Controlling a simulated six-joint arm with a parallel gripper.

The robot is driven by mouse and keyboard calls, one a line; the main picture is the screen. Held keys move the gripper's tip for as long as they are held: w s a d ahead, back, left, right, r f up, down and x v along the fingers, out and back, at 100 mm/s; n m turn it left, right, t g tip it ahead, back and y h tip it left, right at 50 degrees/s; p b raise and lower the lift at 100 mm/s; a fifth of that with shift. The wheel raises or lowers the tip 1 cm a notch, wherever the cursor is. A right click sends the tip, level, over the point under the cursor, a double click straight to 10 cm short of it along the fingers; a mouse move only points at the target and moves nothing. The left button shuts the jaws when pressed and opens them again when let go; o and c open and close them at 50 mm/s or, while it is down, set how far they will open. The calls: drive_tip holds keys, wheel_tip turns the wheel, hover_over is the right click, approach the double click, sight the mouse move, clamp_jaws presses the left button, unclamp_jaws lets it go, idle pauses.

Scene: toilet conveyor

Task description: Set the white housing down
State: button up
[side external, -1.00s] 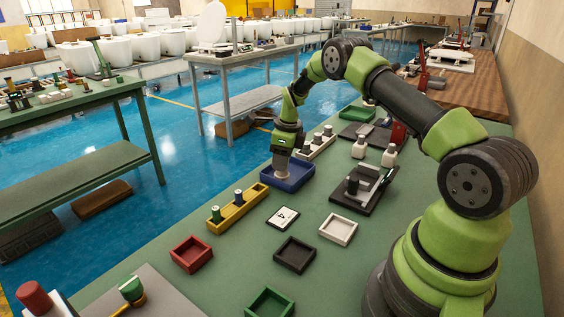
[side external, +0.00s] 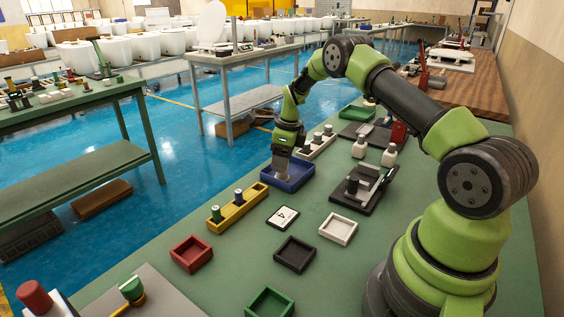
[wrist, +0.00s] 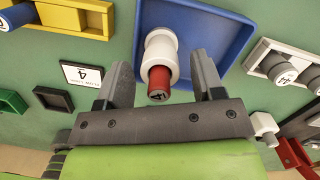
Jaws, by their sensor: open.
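The white housing (wrist: 160,52) stands in the blue tray (wrist: 225,32) in the wrist view, with a red cylindrical piece (wrist: 159,82) at its near end. The red piece carries a dark mark on its end face. My gripper (wrist: 161,76) is open, one finger on each side of the housing and red piece, with visible gaps. In the side view my gripper (side external: 282,166) points down into the blue tray (side external: 299,184); the housing is hard to tell from the fingers there.
A yellow holder (side external: 237,210) with capped cylinders and a white rack (side external: 318,145) stand close to the blue tray. Nearer are a card marked 4 (side external: 283,217), a red tray (side external: 191,253), a black tray (side external: 295,254) and a white tray (side external: 338,229). A black fixture (side external: 358,192) is right.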

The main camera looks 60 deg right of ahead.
drive_tip(key=s+a+r+n+t, duration=0.1)
drive_tip(key=s+a+r+n, duration=0.15)
drive_tip(key=r, duration=0.75)
drive_tip(key=s+a+r+n, duration=0.2)
drive_tip(key=a+r+n, duration=0.2)
drive_tip(key=r, duration=0.6)
drive_tip(key=s+a+r+n+t, duration=0.3)
drive_tip(key=s+a+r+n, duration=0.5)
drive_tip(key=s+a+n, duration=0.5)
drive_tip(key=s+a+f+n+t+y, duration=0.1)
drive_tip(key=s+f+n, duration=0.1)
drive_tip(key=s+n, duration=0.5)
drive_tip(key=shift+s+a+n+t, duration=0.2)
drive_tip(key=shift+s+n+t, duration=0.1)
drive_tip(key=shift+n, duration=0.25)
